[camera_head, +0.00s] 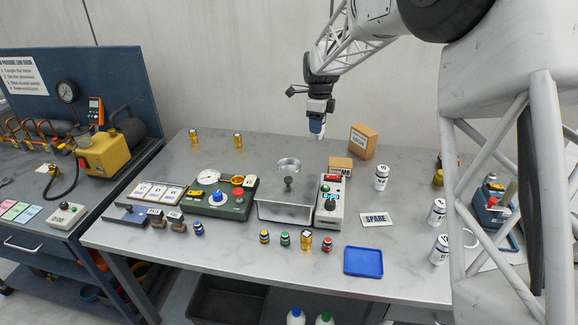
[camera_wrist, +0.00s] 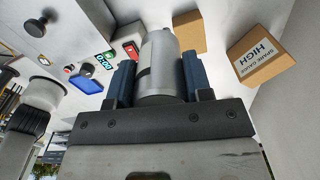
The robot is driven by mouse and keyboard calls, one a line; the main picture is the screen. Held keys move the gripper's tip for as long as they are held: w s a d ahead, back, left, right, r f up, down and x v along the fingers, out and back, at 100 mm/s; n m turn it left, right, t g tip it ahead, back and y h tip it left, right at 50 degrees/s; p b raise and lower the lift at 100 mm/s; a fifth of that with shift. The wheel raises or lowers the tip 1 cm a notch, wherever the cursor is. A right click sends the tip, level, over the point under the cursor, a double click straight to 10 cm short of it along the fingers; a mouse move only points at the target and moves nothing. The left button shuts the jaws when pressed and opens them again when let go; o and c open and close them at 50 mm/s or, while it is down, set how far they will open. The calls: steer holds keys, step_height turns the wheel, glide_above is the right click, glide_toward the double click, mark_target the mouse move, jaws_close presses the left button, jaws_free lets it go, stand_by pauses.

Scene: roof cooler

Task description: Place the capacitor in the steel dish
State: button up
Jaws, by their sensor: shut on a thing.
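My gripper (camera_head: 317,131) is raised above the back of the bench. In the wrist view, my gripper (camera_wrist: 159,85) is shut on a grey-white cylinder, which looks like the capacitor (camera_wrist: 159,65). It sits between the two blue fingers. In the head view only a small pale part of it shows below the fingers. A shiny round piece, perhaps the steel dish (camera_head: 288,163), shows at the back of a grey metal box (camera_head: 285,209), to the left of and below my gripper. I cannot tell for certain that it is the dish.
A cardboard box (camera_head: 363,142) and a smaller one (camera_head: 340,164) stand near my gripper. A control unit with a green display (camera_head: 331,202) is beside the metal box. White labelled cans (camera_head: 381,177) stand at right. A blue tray (camera_head: 363,262) lies at the front. A SPARE card (camera_head: 376,219) lies flat.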

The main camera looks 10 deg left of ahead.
glide_above(289, 159)
steer(key=s, duration=0.4)
steer(key=f, duration=0.5)
steer(key=shift+d, duration=0.3)
steer(key=shift+f, duration=0.1)
steer(key=shift+f, duration=2.5)
steer(key=shift+f, duration=0.1)
steer(key=shift+f, duration=2.4)
steer(key=shift+f, duration=0.1)
